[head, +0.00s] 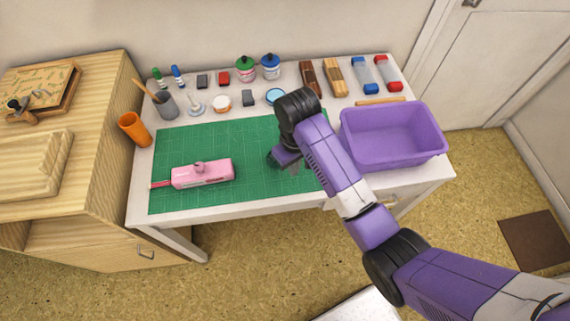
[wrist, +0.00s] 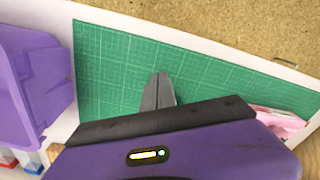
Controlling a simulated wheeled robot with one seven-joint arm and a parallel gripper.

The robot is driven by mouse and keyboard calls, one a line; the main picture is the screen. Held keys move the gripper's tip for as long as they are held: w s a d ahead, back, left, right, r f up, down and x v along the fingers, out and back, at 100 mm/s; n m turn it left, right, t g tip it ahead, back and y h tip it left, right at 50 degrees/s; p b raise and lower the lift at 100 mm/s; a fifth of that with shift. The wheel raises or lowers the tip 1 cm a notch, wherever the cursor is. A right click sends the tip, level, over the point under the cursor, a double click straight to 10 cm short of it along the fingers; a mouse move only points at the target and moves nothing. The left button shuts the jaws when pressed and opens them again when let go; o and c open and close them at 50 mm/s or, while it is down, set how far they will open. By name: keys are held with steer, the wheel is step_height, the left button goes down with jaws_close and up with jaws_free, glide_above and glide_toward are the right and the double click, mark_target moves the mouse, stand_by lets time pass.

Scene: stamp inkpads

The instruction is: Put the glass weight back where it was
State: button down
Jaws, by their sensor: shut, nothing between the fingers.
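My gripper (head: 290,163) is low over the right part of the green cutting mat (head: 240,140), with its fingers shut and empty. In the wrist view the closed fingers (wrist: 161,88) point at bare mat. I cannot make out a glass weight for certain. A pale blue round object (head: 275,96) lies behind the mat, beside my arm; I cannot tell if it is glass. My arm hides part of the mat and table.
A purple bin (head: 395,158) stands at the table's right. Behind the mat are bottles, a grey cup (head: 166,105), small blocks, and red and blue items. An orange cup (head: 133,130) stands at the left edge. The mat between pink object and gripper is clear.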

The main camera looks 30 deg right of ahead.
step_height(320, 180, down, 4)
steer(key=shift+r, duration=0.2)
steer(key=w, duration=0.2)
steer(key=shift+w+a+f, duration=0.2)
steer(key=shift+w+f, duration=0.1)
steer(key=shift+w, duration=0.1)
steer(key=shift+w+a, duration=0.15)
steer(key=shift+w, duration=0.4)
steer(key=w, duration=0.2)
steer(key=w+b, duration=0.1)
steer(key=w, duration=0.1)
steer(key=w+a+b, duration=0.1)
steer(key=w, duration=0.2)
steer(key=shift+a+f, duration=0.1)
